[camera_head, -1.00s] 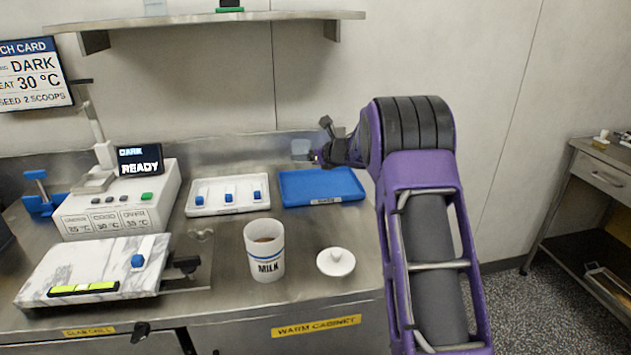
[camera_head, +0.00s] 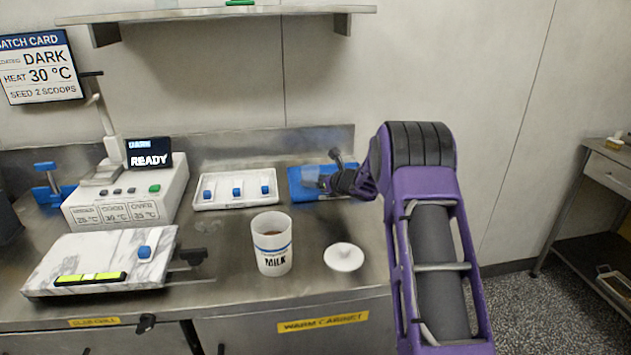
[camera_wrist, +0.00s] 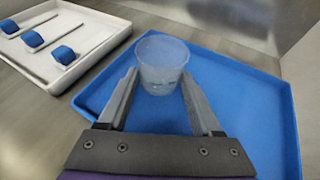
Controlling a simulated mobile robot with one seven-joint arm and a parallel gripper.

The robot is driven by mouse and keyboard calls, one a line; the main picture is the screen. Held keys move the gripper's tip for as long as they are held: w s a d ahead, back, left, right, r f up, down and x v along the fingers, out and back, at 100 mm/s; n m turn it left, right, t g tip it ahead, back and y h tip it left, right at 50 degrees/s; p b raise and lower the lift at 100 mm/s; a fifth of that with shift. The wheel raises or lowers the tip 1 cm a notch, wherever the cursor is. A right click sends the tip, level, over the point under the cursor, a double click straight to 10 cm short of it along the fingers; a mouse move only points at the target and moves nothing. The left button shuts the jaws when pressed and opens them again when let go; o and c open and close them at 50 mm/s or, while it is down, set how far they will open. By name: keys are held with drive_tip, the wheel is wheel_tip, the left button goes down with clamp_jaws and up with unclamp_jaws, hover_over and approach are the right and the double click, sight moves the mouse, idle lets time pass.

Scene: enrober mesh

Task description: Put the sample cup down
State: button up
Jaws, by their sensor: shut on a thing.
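The sample cup (camera_wrist: 162,64) is a small translucent cup. In the wrist view it stands upright between the fingertips of my gripper (camera_wrist: 162,85), which is shut on it. The cup is over the blue tray (camera_wrist: 245,95); I cannot tell whether its base touches the tray floor. In the head view the cup (camera_head: 311,175) is a faint pale shape over the left part of the blue tray (camera_head: 294,185), and my gripper (camera_head: 325,182) reaches in from the right. My arm hides the tray's right part there.
A white tray (camera_head: 205,203) with several blue-handled tools stands just left of the blue tray. A MILK container (camera_head: 272,255) and a white lid (camera_head: 343,257) stand in front. A tempering machine (camera_head: 125,200) and marble slab (camera_head: 85,265) are at left. A shelf (camera_head: 230,13) hangs above.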

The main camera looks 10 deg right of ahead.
drive_tip(key=shift+f, duration=0.15)
drive_tip(key=o, duration=1.4)
drive_tip(key=shift+r, duration=0.25)
drive_tip(key=v, duration=1.2)
drive_tip(key=shift+a, duration=0.1)
